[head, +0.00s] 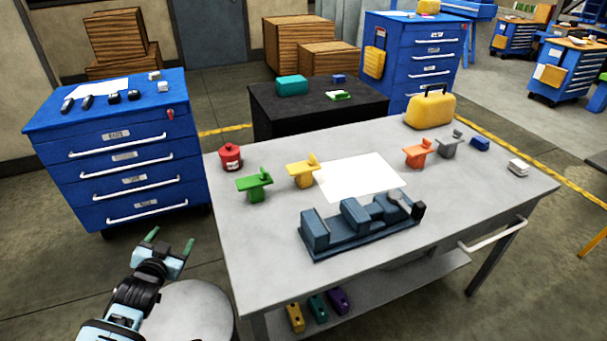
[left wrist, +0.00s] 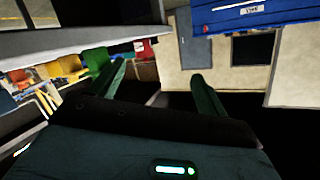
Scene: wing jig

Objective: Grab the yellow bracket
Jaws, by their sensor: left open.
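The yellow bracket (head: 302,173) stands on the grey table (head: 260,235), between the green bracket (head: 255,185) and a white sheet. My left gripper (head: 170,241) is open and empty, off the table's left edge, apart from the bracket and to its lower left. In the left wrist view the open fingers (left wrist: 160,90) show with nothing between them. That view also shows a green thing (left wrist: 98,68) and yellow shapes at its left, partly cut by the table edge. My right gripper is not in view.
A blue wing jig (head: 350,230) sits at the table's front. Orange (head: 417,155) and grey (head: 448,146) brackets are farther right. A blue drawer cabinet (head: 130,150) stands left of the table. The white sheet (head: 360,178) lies flat.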

